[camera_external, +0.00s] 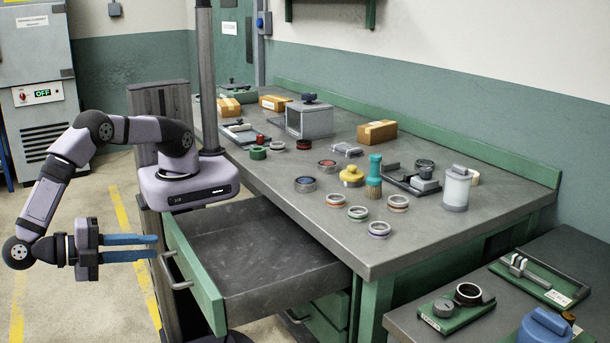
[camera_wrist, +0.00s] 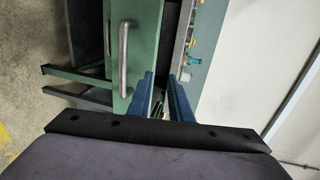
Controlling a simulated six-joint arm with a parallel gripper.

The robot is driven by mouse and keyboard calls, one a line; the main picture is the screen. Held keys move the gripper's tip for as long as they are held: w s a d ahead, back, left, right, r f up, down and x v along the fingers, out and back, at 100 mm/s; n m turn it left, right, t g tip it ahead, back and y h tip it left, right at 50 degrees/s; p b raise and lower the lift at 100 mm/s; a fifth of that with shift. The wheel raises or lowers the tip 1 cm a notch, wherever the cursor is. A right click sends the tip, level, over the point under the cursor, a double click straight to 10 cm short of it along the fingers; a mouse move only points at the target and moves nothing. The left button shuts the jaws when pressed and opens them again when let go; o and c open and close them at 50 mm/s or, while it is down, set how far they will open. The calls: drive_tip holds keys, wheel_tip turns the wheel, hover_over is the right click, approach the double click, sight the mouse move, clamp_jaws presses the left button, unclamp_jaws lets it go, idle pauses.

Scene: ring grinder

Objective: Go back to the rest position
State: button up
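My gripper (camera_external: 156,246) is at the left of the external view, low beside the workbench. Its two blue fingers point right, towards the drawer front, with a gap between them and nothing held. In the wrist view the fingers (camera_wrist: 161,76) also stand apart and empty. The green drawer (camera_external: 195,272) of the bench is pulled out and its grey inside looks empty. Its metal handle (camera_external: 174,271) is close to the fingertips in the picture; I cannot tell the exact distance. The handle (camera_wrist: 124,60) also shows in the wrist view, left of the fingers.
The workbench (camera_external: 300,225) carries several rings, a yellow-topped pot (camera_external: 352,174), a brush (camera_external: 374,178), a white canister (camera_external: 456,188) and cardboard boxes (camera_external: 377,132). A side table (camera_external: 408,322) stands at the lower right. The floor (camera_external: 95,300) around the gripper is clear.

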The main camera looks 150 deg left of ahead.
drive_tip(key=s+a+r+h+p, duration=0.3)
drive_tip(key=s+a+h+p, duration=0.1)
drive_tip(key=a+h, duration=0.3)
drive_tip(key=s+a+r+h+p, duration=0.4)
drive_tip(key=s+a+h+p, duration=0.1)
drive_tip(key=a+h, duration=0.3)
drive_tip(key=shift+s+a+h+p, duration=0.3)
drive_tip(key=shift+s+a, duration=0.45)
drive_tip(key=shift+a, duration=0.15)
